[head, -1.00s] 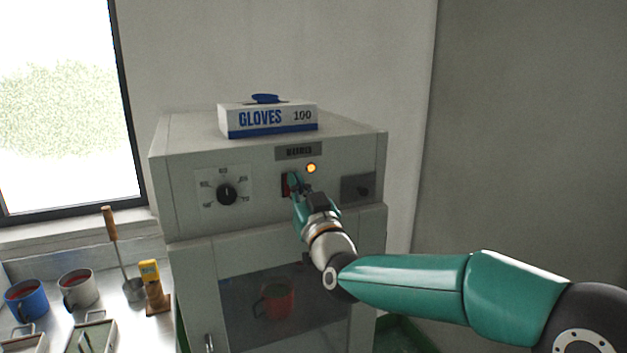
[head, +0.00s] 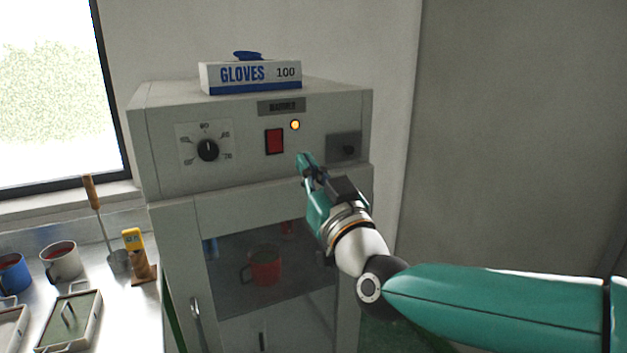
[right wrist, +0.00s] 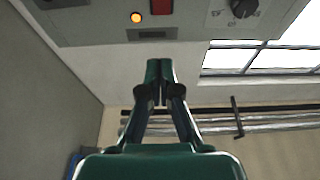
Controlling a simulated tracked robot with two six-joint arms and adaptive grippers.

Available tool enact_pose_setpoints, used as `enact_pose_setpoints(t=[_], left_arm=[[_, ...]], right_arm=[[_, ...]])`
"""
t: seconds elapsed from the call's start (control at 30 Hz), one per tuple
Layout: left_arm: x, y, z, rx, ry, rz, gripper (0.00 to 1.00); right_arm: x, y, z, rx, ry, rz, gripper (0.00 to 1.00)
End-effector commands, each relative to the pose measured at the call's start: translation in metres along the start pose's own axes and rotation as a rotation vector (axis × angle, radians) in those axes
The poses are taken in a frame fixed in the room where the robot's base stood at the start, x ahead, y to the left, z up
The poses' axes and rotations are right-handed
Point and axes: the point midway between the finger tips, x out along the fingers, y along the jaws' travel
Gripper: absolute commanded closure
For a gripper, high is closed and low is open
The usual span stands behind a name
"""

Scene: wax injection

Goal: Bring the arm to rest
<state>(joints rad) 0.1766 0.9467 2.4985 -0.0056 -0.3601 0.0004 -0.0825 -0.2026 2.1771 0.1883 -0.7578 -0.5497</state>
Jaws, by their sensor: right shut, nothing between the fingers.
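My right gripper (head: 305,160) is shut and empty, in front of the oven's (head: 245,190) control panel and a little below and right of the red switch (head: 275,141). In the right wrist view its fingers (right wrist: 160,75) are together with nothing between them. The switch also shows at the top of the right wrist view (right wrist: 161,6), apart from the fingers. The amber lamp (head: 295,125) is lit beside the switch. My left gripper is in neither view.
A glove box (head: 250,77) lies on the oven. A red mug (head: 265,266) stands behind the oven door's window.

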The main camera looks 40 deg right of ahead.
Motion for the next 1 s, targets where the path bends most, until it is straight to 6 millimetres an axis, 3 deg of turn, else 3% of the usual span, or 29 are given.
enact_pose_setpoints(t=[0.2, 0.77, 0.87, 0.97, 1.0], left_arm=[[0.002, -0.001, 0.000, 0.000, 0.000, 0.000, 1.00], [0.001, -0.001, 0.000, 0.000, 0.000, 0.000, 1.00], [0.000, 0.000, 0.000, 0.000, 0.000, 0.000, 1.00], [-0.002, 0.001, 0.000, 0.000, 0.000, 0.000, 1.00], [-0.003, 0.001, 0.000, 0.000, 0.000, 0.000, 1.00]], right_arm=[[-0.015, 0.000, -0.003, 0.000, -0.001, 0.000, 1.00], [-0.015, 0.004, -0.003, -0.003, -0.005, 0.009, 1.00], [-0.009, 0.003, 0.014, -0.012, -0.040, 0.008, 1.00], [0.001, -0.004, 0.051, -0.029, -0.114, -0.001, 1.00], [0.004, -0.008, 0.072, -0.037, -0.156, -0.008, 1.00]])
